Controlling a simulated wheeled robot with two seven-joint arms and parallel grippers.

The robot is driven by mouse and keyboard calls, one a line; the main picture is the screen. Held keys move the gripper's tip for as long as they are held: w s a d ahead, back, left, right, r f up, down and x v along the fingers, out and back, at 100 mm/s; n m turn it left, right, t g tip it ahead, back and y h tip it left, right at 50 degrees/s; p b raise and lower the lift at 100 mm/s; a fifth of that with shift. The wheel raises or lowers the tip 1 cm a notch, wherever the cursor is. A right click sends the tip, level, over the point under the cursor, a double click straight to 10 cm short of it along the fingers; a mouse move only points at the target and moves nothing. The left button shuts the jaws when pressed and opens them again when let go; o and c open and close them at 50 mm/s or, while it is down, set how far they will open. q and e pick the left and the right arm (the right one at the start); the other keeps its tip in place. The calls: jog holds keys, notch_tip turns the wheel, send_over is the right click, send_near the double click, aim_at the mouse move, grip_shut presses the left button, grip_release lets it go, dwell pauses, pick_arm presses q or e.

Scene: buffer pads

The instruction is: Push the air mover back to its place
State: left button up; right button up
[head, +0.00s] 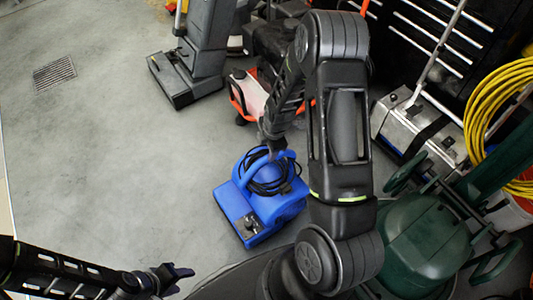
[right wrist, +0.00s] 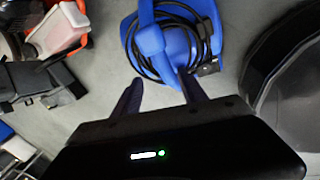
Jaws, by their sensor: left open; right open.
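The blue air mover (head: 262,205) stands on the grey floor in the middle of the head view, with a black cord coiled around its top handle. My right gripper (head: 272,146) is just above and behind the handle, partly hidden by my own arm. In the right wrist view the right gripper (right wrist: 160,82) is open, and the blue handle (right wrist: 150,40) with the black cord lies just beyond its fingertips. I cannot tell whether a finger touches it. My left gripper (head: 178,277) is open and empty at the bottom left, well apart from the air mover.
A grey floor machine (head: 190,65) stands at the top, beside an orange-and-white item (head: 248,92). On the right are a green tank machine (head: 425,240), a metal-cased machine (head: 420,130) and a yellow hose (head: 495,105). The floor left of the air mover is clear.

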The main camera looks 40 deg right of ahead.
aim_at(266, 158)
jog(key=shift+s+d+n, duration=0.1)
jog(key=shift+s+n, duration=0.1)
jog(key=shift+n, duration=1)
jog(key=b+x, duration=0.1)
jog(key=x, duration=0.7)
jog(key=shift+s+b, duration=0.1)
jog(key=shift+b, duration=0.25)
grip_shut()
dwell(0.4)
